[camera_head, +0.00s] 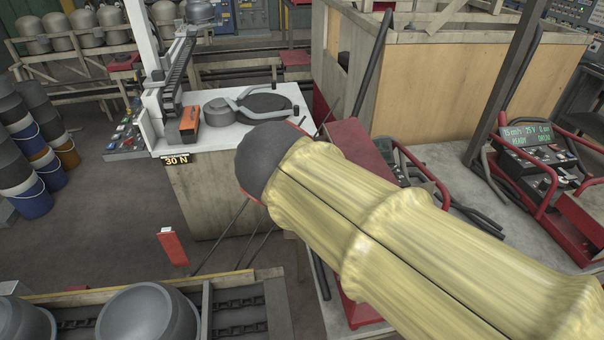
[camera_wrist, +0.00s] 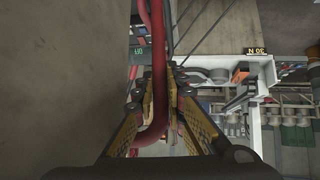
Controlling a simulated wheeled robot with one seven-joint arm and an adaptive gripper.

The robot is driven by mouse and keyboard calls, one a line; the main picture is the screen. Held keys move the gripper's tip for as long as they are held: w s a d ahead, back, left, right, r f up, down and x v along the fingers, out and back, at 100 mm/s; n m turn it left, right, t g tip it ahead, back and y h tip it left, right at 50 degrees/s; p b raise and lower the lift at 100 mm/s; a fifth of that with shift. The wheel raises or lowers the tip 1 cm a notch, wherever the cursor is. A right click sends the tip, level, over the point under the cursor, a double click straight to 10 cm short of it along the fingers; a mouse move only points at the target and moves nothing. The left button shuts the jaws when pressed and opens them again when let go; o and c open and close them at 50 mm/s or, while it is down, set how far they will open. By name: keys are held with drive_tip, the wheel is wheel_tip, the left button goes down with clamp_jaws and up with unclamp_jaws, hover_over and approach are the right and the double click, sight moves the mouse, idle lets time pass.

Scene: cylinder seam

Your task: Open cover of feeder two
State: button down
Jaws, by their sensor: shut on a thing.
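In the wrist view, my gripper (camera_wrist: 158,90) has its two yellow-and-black fingers around a bent red bar (camera_wrist: 158,60), and it is shut on it. The bar runs up out of the picture and curves at its lower end between the fingers. In the head view, my yellow-sleeved arm reaches in from the lower right and hides the gripper and the bar. A dark red panel (camera_head: 355,148) shows behind my arm. I cannot tell which part is feeder two's cover.
A white-topped bench with a "30 N" sign (camera_head: 177,160) holds an orange block (camera_head: 190,120) and a round grey device (camera_head: 222,110). A red-framed control unit (camera_head: 540,150) stands right. Grey domes (camera_head: 148,315) lie lower left. Open floor (camera_head: 110,220) lies left of the bench.

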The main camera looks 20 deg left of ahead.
drive_tip(key=c, duration=2.2)
unclamp_jaws()
drive_tip(key=shift+d+f, duration=0.15)
drive_tip(key=shift+f, duration=0.15)
drive_tip(key=o, duration=0.4)
drive_tip(key=shift+r, duration=0.15)
drive_tip(key=v, duration=1.2)
